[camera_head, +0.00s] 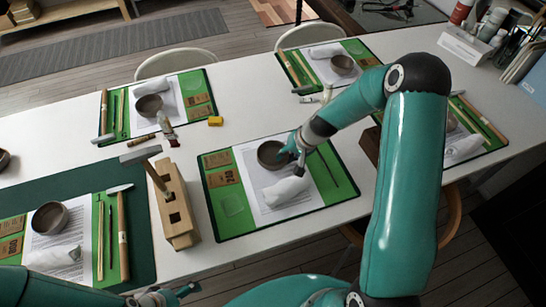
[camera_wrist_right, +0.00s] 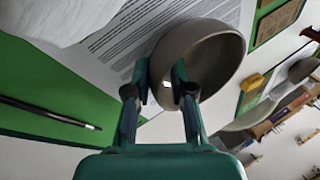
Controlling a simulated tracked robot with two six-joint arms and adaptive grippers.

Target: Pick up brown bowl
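A brown bowl (camera_head: 272,154) sits on the white sheet of the middle green mat (camera_head: 222,192). My right gripper (camera_head: 300,158) is at its right rim. In the right wrist view the bowl (camera_wrist_right: 205,58) is close ahead, and my right gripper (camera_wrist_right: 162,85) has its fingers apart at the near rim. One finger is by the rim's left part, the other in front of the bowl. I cannot tell whether either touches it. My left gripper (camera_head: 182,290) is low at the bottom left, small and partly cut off, away from this bowl. Other brown bowls stand on the left mat (camera_head: 49,218) and back mats (camera_head: 149,105), (camera_head: 342,64).
A white crumpled cloth (camera_head: 286,190) lies just below the bowl, and a dark thin tool (camera_head: 328,168) lies to its right. A wooden block with a hammer (camera_head: 174,205) stands left of the mat. A small yellow block (camera_head: 215,121) lies behind. Bare white table separates the mats.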

